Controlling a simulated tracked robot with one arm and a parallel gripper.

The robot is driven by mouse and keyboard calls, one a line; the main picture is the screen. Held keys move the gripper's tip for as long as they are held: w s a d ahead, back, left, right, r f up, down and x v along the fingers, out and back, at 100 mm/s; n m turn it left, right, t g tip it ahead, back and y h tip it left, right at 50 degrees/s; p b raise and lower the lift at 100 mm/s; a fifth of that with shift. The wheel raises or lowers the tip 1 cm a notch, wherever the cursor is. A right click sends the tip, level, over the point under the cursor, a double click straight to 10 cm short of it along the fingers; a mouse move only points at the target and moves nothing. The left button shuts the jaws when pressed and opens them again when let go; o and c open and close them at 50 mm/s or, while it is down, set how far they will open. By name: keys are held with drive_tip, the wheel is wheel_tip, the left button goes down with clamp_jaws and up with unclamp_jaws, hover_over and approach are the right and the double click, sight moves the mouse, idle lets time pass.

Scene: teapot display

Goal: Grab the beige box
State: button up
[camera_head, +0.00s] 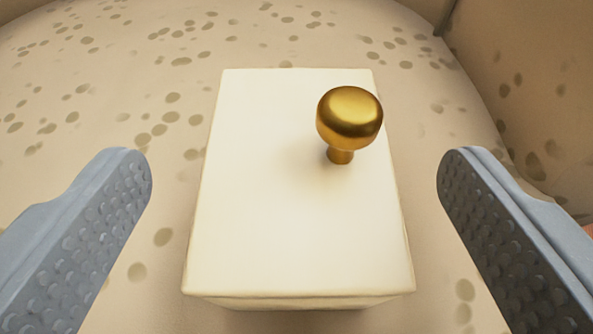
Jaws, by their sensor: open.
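A beige box (270,210) with a pale, nearly white top lies in the middle of the camera_head view. A round gold knob (349,118) on a short stem stands on its top, right of centre towards the far end. My gripper (295,180) is open. Its two blue-grey fingers with bumpy inner pads are on the left and right of the box, with a gap on each side. Neither finger appears to touch the box. How high the fingertips are relative to the box's sides is hard to tell.
The box rests on a beige, brown-spotted surface (130,70) that looks soft. A raised, spotted side (530,90) rises at the right, and another edge runs along the back. The surface left of the box is clear.

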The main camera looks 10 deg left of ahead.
sight(297, 163)
drive_tip(key=x, duration=0.2)
drive_tip(key=b+x, duration=0.1)
drive_tip(key=shift+w+f, duration=0.25)
drive_tip(key=shift+f, duration=0.2)
drive_tip(key=shift+w+b, duration=0.3)
drive_tip(key=shift+w, duration=0.05)
drive_tip(key=c, duration=1.1)
drive_tip(key=shift+r, duration=0.1)
drive_tip(key=shift+c, duration=0.2)
